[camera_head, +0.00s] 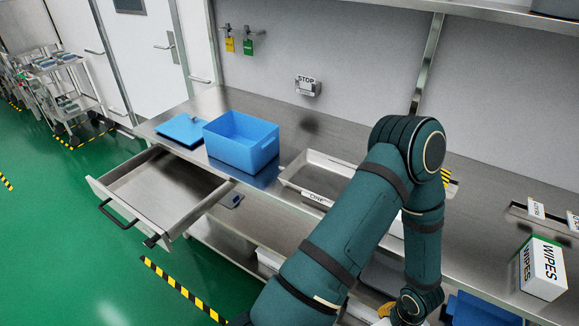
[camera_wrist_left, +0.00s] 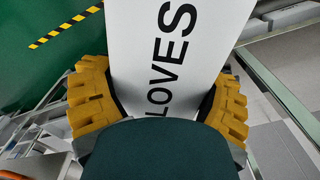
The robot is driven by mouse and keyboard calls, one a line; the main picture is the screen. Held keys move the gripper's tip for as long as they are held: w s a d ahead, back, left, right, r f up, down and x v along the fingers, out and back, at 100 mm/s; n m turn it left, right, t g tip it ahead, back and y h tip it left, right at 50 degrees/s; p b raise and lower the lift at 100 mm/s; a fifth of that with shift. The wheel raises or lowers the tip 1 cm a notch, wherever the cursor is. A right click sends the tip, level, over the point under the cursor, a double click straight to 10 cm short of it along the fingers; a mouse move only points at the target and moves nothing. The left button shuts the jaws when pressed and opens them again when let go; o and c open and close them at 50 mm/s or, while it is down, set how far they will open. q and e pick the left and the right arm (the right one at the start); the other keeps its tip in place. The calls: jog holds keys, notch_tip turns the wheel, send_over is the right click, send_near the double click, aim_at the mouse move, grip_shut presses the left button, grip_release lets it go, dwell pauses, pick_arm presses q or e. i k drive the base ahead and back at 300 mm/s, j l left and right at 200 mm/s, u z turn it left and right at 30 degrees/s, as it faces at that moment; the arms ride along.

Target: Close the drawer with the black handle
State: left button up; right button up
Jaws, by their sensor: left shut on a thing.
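The drawer (camera_head: 165,190) is pulled out from under the steel bench at the left in the head view. Its black handle (camera_head: 118,214) is on the front panel and faces the floor aisle. The drawer looks empty. My left gripper (camera_wrist_left: 160,100) has yellow padded fingers on both sides of a white box marked "LOVES" (camera_wrist_left: 165,50) and is shut on it. In the head view my teal arm bends down at the bench's front edge, well right of the drawer, and mostly hides its gripper. My right gripper is not in view.
On the bench stand a blue bin (camera_head: 240,142), a blue lid (camera_head: 181,129), a steel tray (camera_head: 312,172) and a wipes box (camera_head: 543,268). A lower shelf (camera_head: 225,240) runs beneath. Green floor (camera_head: 60,230) in front of the drawer is clear.

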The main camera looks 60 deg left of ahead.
aim_at(164, 183)
jog(key=k+j+u, duration=0.1)
jog(key=k+j, duration=0.75)
jog(key=k+j+u, duration=0.15)
jog(key=k+j, duration=0.65)
jog(key=j, duration=0.25)
jog(key=k+j+u, duration=0.15)
jog(key=k+j, duration=0.25)
jog(key=j, duration=0.1)
